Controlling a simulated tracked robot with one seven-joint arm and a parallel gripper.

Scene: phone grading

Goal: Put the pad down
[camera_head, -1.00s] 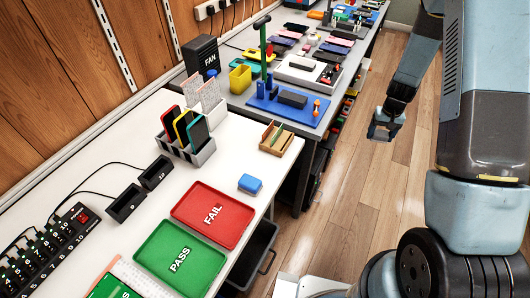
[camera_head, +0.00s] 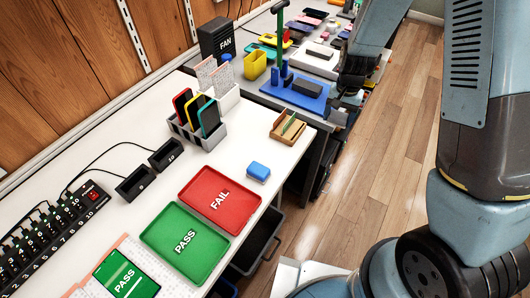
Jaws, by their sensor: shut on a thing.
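My gripper (camera_head: 349,85) is at the top right, at the right end of the blue work mat (camera_head: 297,92) on the far grey bench. It points down and is shut. The pad in it is too small and dark against my wrist to make out. A grey block (camera_head: 307,87) lies on the mat, apart from my gripper. A small blue block with a pale underside (camera_head: 259,170) lies on the white table, far from my gripper.
The white table (camera_head: 120,185) holds a red FAIL tray (camera_head: 235,216), a green PASS tray (camera_head: 170,250), a phone rack (camera_head: 214,136) and a wooden box (camera_head: 277,132). A yellow cup (camera_head: 254,66) stands left of the mat. White table is bare around the small blue block.

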